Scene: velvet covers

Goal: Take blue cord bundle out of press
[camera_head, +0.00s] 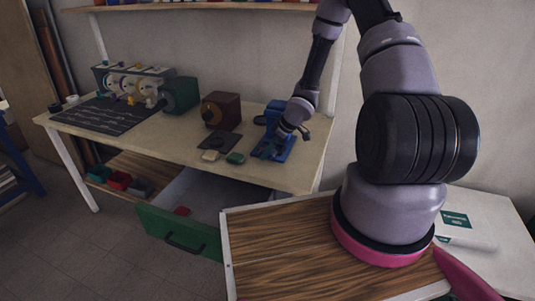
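A blue device (271,149), which looks like the press, stands at the right end of the workbench. My gripper (279,133) is down at it, reaching in from above and from the right. My gripper covers part of the device, and its fingers are too small and dark to tell open from shut. I cannot make out the blue cord bundle apart from the blue device, so whether it is inside or held is unclear.
The workbench (170,133) also bears a brown box-shaped machine (221,111), a green machine (180,95), a dark mat (105,115) and small green (235,158) and tan (210,155) blocks. An open green-fronted drawer (178,232) juts out below, holding a small red thing (182,211).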

